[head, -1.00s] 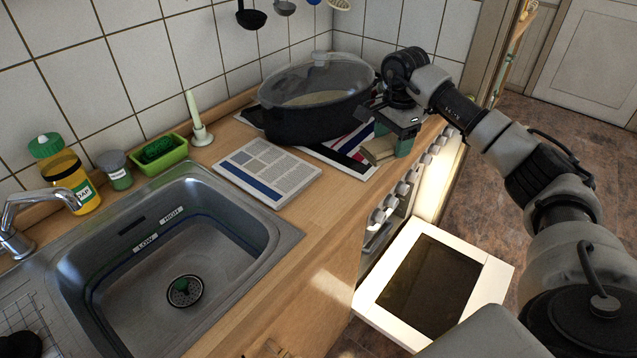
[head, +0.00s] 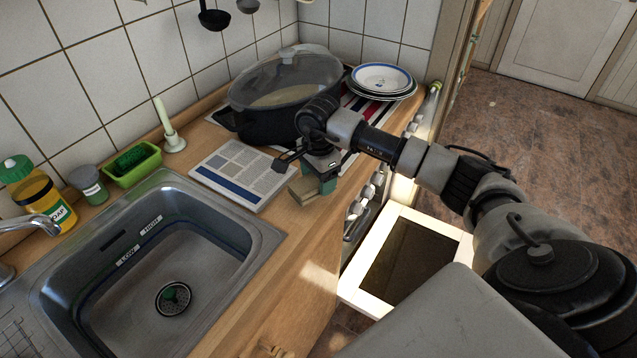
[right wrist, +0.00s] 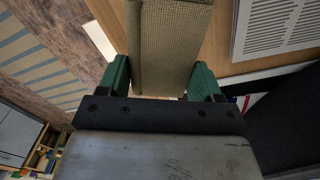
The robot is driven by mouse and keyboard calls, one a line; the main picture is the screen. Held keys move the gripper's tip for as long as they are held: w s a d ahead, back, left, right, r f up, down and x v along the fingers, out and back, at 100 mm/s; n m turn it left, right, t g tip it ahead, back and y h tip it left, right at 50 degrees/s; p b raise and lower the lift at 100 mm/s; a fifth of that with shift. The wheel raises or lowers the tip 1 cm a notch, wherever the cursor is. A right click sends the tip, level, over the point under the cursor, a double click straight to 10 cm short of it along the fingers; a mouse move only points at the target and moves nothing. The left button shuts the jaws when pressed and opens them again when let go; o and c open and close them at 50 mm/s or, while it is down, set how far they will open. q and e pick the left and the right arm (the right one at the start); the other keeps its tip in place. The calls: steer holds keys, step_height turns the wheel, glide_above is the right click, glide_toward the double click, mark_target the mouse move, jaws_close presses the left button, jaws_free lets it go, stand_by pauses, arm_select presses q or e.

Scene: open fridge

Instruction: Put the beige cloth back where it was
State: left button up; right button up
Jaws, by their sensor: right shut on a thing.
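My right gripper (head: 312,190) has green fingers and is shut on the beige cloth (head: 302,191). The cloth hangs over or near the counter's front edge, to the right of the newspaper; I cannot tell whether it touches the wood. In the right wrist view the folded, woven cloth (right wrist: 172,45) lies between the two green fingers (right wrist: 160,85) and runs up out of the picture. My left gripper is not in view.
The newspaper (head: 238,172) lies beside the sink (head: 160,265). A large dark pot (head: 275,118) stands on the striped cloth, with stacked plates (head: 382,78) behind my arm. The white oven door (head: 405,255) is open below. Bare wood (head: 285,235) shows in front of the newspaper.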

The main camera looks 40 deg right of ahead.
mark_target(318, 187)
step_height(318, 187, down, 3)
steer(key=shift+r+p, duration=0.2)
steer(key=shift+p, duration=0.25)
steer(key=shift+f, duration=0.3)
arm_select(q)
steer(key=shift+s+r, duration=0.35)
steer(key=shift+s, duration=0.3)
arm_select(e)
steer(key=shift+f, duration=0.1)
steer(key=o, duration=0.9)
steer(key=shift+c, duration=0.2)
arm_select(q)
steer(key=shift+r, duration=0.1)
